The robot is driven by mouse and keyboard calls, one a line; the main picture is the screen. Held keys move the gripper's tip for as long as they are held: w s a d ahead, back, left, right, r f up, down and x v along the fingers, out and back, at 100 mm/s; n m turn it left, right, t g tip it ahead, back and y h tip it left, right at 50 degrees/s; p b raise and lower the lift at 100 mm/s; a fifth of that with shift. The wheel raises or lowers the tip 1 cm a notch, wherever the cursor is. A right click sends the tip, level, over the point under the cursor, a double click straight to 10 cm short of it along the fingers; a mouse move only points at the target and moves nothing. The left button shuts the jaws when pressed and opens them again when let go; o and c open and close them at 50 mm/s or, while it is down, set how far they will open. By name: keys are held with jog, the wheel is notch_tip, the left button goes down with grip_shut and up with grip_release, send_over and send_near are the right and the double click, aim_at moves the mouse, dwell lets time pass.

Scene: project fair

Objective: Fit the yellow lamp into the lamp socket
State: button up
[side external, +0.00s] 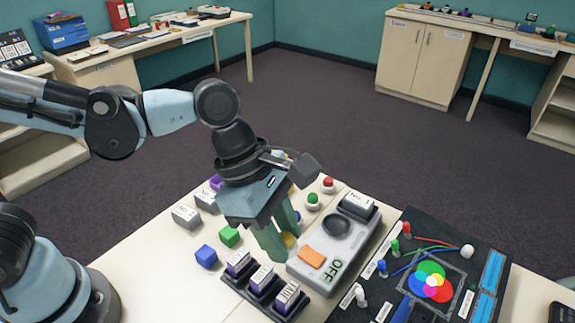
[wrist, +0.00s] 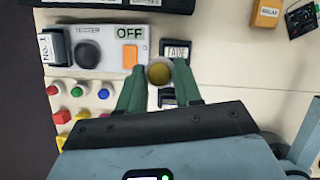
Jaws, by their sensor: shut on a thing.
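The yellow lamp (wrist: 159,74) is a round yellow piece held between the green fingers of my gripper (wrist: 158,80). In the side external view only a sliver of the lamp (side external: 289,240) shows between the fingers of my gripper (side external: 277,238). The grey tester box (side external: 303,267) stands close to the right of the fingers. Its dark round recess, seemingly the lamp socket (side external: 336,227), appears empty; it also shows in the wrist view (wrist: 88,55), left of the lamp. The lamp's underside is hidden, and I cannot tell its height.
The tester has an orange switch (side external: 312,257) and an OFF label. A black holder with labelled purple blocks (side external: 265,278) sits close to my gripper. Coloured cubes (side external: 205,256) and round-topped pieces (side external: 328,185) stand nearby. A black board with wires (side external: 408,236) lies right of the tester.

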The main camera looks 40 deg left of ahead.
jog(key=w+m+g, duration=0.1)
jog(key=w+m, duration=0.1)
jog(key=w, duration=1.3)
jog(key=shift+d+f, duration=0.2)
jog(key=shift+f, duration=1.5)
jog(key=shift+d+f, duration=0.15)
jog(key=shift+f, duration=1.5)
jog(key=shift+f, duration=0.6)
jog(key=o, duration=1)
jog(key=shift+o, duration=0.5)
jog(key=shift+s, duration=0.1)
